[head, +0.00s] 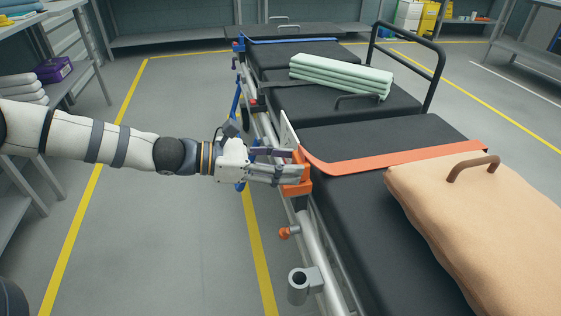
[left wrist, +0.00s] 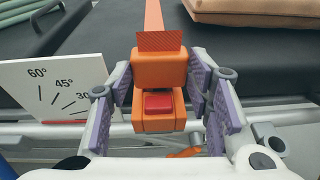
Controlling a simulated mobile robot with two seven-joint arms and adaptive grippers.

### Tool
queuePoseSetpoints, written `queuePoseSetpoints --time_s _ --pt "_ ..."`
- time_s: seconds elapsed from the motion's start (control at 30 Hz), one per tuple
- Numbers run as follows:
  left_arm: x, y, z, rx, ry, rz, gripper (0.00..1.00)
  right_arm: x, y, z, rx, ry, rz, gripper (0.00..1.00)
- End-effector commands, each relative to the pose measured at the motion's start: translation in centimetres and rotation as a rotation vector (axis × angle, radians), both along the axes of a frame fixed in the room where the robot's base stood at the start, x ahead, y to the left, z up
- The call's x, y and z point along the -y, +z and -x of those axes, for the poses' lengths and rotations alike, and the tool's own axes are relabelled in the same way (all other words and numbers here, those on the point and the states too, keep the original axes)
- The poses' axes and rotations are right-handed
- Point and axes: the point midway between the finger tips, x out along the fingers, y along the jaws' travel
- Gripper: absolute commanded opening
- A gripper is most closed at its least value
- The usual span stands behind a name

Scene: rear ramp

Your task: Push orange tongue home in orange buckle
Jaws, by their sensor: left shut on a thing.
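My left gripper (head: 298,174) is at the near left rail of the stretcher, with its purple-padded fingers on either side of the orange tongue. In the left wrist view the orange tongue (left wrist: 159,68) sits between the fingertips, shut on it, with the orange strap (head: 400,159) running from it across the black mattress. The orange buckle (left wrist: 152,126) with its red button (left wrist: 158,105) is right below the tongue, in line with it. The two look touching or nearly so; I cannot tell how deep the tongue sits. My right gripper is not in view.
A tan padded cushion (head: 490,205) with a brown handle and folded green blankets (head: 340,75) lie on the stretcher (head: 340,215). A white angle plate (left wrist: 55,88) stands beside the fingers. A blue strap (head: 300,40) crosses farther back. The floor at left is clear.

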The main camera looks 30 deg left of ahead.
Motion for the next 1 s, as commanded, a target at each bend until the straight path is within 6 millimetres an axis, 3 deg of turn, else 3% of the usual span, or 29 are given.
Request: queuePoseSetpoints --time_s 0.03,0.17,0.2,0.27,0.63,1.0 --pt "-0.1 -1.6 0.3 -0.022 0.003 -0.005 0.0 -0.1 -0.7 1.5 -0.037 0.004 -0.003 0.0" --pt "-0.2 -1.8 0.4 -0.025 0.003 -0.006 0.0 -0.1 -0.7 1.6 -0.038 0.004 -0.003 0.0" --pt "-0.2 -1.9 0.4 -0.026 0.003 -0.006 0.55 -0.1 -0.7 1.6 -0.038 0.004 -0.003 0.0" --pt "-0.1 -1.8 0.3 -0.025 0.003 -0.006 0.68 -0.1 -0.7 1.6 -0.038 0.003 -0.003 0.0" --pt "-0.5 -1.4 0.6 -0.017 0.004 -0.005 0.69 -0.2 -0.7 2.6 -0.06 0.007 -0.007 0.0" --pt "-4.2 0.1 4.9 -0.005 0.006 0.005 0.69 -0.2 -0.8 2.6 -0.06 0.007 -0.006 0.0"
